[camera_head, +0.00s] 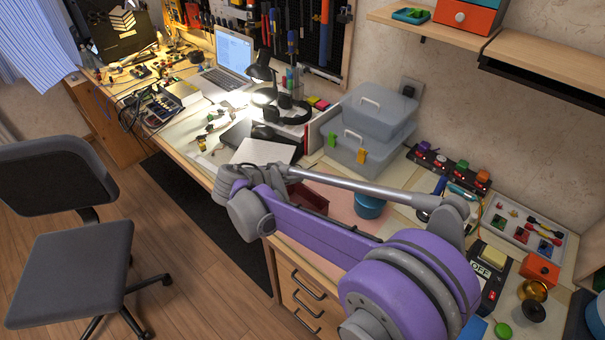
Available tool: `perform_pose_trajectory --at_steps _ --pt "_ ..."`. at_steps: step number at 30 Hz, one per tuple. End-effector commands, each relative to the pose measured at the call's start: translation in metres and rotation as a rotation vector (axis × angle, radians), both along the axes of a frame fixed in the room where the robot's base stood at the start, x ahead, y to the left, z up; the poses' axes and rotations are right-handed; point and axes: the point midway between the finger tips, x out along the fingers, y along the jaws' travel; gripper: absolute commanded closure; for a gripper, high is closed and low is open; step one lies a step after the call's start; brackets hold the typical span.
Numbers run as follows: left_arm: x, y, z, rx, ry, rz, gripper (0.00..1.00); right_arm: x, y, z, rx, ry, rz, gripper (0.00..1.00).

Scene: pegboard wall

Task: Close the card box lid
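A dark red box (308,198) sits on the desk behind my purple arm, which hides most of it. It may be the card box; I cannot tell, and its lid cannot be made out. One of my arms comes in from the lower right, runs left over the desk's front edge and folds back to the right. No gripper fingers show on it. My other arm is not in view.
Clear storage boxes (368,118) stand against the wall. A blue round container (369,207) is behind my arm. A parts tray (525,228), an orange box (540,269) and a switch box (488,270) are at the right. A grey chair (70,270) stands on the floor.

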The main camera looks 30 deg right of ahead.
Motion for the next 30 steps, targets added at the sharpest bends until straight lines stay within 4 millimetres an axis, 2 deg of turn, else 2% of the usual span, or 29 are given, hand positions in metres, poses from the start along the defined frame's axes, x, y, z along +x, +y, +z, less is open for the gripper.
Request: perform_pose_trajectory --at_steps 1,18,30 --pt "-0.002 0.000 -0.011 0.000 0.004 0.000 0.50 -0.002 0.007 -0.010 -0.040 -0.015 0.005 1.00" --pt "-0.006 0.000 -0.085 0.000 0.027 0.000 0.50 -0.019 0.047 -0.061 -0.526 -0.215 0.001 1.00" --pt "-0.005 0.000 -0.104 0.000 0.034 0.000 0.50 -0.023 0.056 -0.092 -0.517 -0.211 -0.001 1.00"
